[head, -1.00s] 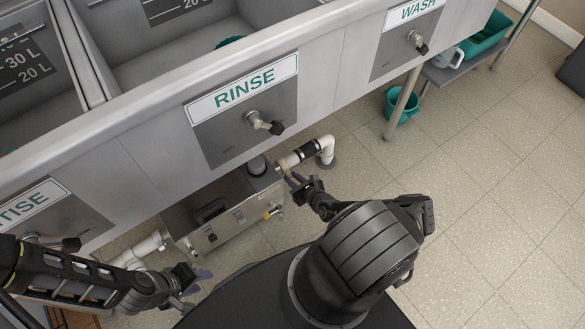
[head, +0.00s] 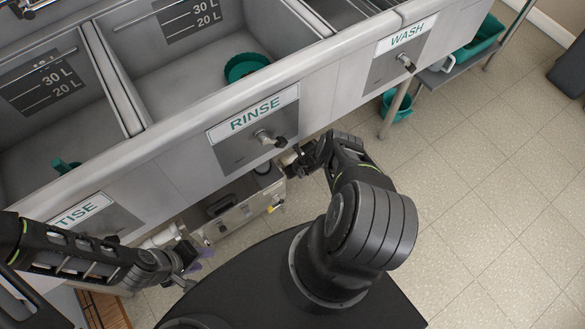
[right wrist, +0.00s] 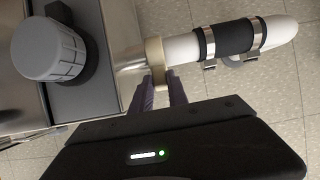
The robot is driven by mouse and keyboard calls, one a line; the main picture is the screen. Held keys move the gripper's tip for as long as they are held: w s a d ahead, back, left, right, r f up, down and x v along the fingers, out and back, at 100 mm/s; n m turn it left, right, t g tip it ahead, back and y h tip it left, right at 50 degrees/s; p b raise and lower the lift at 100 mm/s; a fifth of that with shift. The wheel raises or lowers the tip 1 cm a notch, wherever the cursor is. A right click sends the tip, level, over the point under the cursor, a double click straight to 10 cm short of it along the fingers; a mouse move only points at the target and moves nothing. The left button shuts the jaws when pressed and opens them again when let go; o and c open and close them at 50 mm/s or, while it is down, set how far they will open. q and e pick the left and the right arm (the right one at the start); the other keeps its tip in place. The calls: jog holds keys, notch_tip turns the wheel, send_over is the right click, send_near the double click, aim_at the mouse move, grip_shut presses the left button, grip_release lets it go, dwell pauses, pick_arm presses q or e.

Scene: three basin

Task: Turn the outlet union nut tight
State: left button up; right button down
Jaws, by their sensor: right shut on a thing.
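The outlet union nut is a tan ring (right wrist: 154,52) where the steel box's outlet meets a white pipe (right wrist: 183,47) in the right wrist view. My right gripper (right wrist: 160,78) has its two purple-grey fingers at the nut, shut on it from the near side. In the head view my right gripper (head: 292,160) is by the outlet under the RINSE panel, and the arm hides most of the nut and pipe. My left gripper (head: 198,260) hangs empty left of the box, its purple fingertips apart.
The steel box (head: 238,214) stands on the tiled floor below the sink front. A grey ribbed cap (right wrist: 48,50) sits on its top. A black sleeve with metal clamps (right wrist: 234,37) wraps the white pipe. The RINSE valve handle (head: 272,138) juts out above. Floor to the right is open.

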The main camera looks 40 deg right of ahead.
jog(key=shift+w+d+r+g, duration=0.1)
jog(key=shift+w+r+g, duration=0.15)
jog(key=shift+g, duration=0.25)
dwell(0.3)
jog(key=c, duration=1.3)
grip_release()
